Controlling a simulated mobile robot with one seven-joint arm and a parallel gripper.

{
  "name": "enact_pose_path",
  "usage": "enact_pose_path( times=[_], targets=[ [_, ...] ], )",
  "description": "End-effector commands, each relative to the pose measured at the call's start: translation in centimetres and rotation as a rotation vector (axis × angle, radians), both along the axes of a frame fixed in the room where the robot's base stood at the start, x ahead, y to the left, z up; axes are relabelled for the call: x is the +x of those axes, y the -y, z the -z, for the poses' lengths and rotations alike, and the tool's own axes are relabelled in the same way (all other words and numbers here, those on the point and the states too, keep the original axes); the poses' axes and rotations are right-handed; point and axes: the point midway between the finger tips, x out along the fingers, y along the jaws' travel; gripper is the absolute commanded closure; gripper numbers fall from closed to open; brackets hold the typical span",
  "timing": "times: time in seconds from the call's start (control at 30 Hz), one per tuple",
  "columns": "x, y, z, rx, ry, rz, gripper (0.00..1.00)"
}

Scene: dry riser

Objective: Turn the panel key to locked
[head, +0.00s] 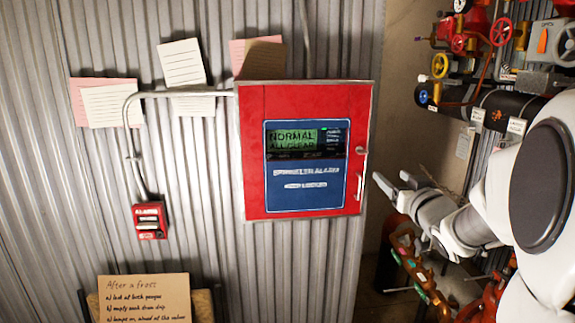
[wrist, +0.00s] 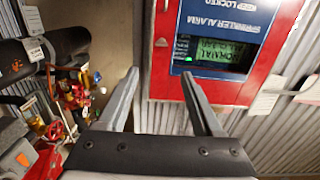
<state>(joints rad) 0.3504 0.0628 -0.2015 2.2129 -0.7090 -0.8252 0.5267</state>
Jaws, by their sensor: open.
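The red panel (head: 306,95) hangs on the corrugated wall, with a blue face and a green display reading NORMAL ALL CLEAR. A small silver piece (head: 361,151), which looks like the key, sits at its right edge, above a slim upright handle (head: 358,187). The key's exact angle is too small to tell. My gripper (head: 393,182) is open and empty, just right of the panel's edge and apart from it. In the wrist view, upside down, the key (wrist: 161,42) lies beyond and between the two open fingers (wrist: 160,73).
Pipes and valves with red and yellow handwheels (head: 470,40) crowd the right side. A small red alarm box (head: 150,220) is on the wall at left, joined to the panel by a conduit (head: 180,94). A cardboard note (head: 145,297) stands below.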

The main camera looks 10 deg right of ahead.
Motion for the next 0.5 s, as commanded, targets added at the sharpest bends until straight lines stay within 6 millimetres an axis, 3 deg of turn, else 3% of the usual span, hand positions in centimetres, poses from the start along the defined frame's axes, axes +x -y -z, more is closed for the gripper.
enact_pose_path(
  times=[0.27, 0.5],
  targets=[
    [1.8, 0.1, 0.3, 0.003, 0.021, -0.024, 0.32],
    [6.4, 0.2, 0.4, 0.002, 0.020, -0.024, 0.32]
  ],
)
